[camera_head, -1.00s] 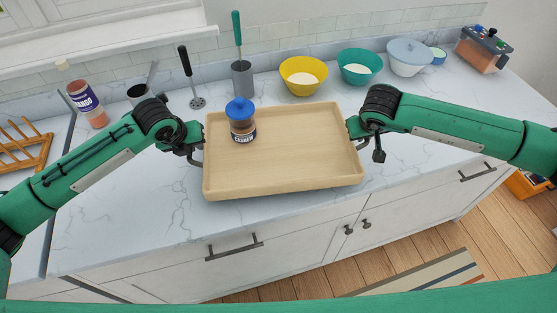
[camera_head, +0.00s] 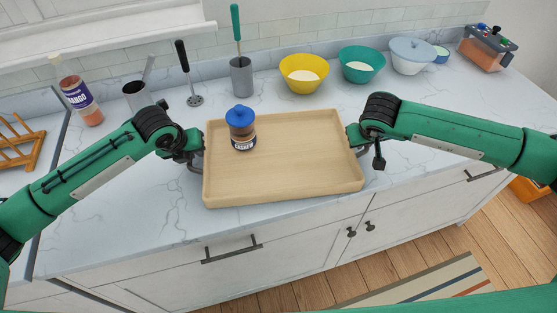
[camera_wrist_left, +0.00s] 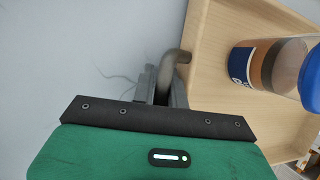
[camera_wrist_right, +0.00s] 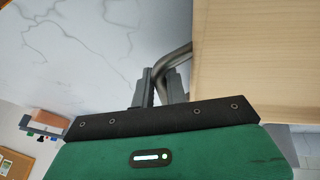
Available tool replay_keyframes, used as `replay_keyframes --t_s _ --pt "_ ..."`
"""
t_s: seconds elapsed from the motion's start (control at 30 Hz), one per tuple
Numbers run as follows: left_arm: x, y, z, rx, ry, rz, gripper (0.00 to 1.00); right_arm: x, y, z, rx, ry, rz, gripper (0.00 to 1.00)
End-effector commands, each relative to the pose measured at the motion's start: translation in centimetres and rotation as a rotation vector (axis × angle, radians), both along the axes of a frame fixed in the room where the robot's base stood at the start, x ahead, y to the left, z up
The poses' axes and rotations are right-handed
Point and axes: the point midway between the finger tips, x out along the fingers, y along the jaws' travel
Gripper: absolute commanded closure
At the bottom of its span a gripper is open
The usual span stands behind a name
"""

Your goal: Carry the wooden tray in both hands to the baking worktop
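The wooden tray (camera_head: 290,165) is in front of me at the counter's front edge, roughly level. A jar with a blue lid and a dark label (camera_head: 241,128) stands upright on its left rear part. My left gripper (camera_head: 196,153) is at the tray's left side; in the left wrist view its fingers (camera_wrist_left: 162,88) are closed around the tray's metal handle. My right gripper (camera_head: 354,140) is at the right side; in the right wrist view its fingers (camera_wrist_right: 160,85) are closed around the other handle. Whether the tray touches the counter cannot be told.
On the marble counter (camera_head: 130,215) behind the tray stand a yellow bowl (camera_head: 304,75), a green bowl (camera_head: 361,66), a pale lidded bowl (camera_head: 411,58) and a grey utensil cup (camera_head: 241,77). A mango bottle (camera_head: 79,97) and wooden rack (camera_head: 18,145) are left.

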Motion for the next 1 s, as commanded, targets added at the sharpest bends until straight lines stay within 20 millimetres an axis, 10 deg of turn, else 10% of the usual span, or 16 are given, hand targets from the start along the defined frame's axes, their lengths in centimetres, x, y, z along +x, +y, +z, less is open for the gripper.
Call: replay_keyframes --t_s 0.47,1.0 --pt "-0.2 0.1 0.7 -0.002 -0.001 -0.001 0.66 0.0 0.0 0.1 0.001 0.000 0.000 0.66" --pt "-4.1 1.6 9.6 0.001 -0.002 0.002 0.66 0.0 0.1 0.1 0.002 0.000 0.001 0.66"
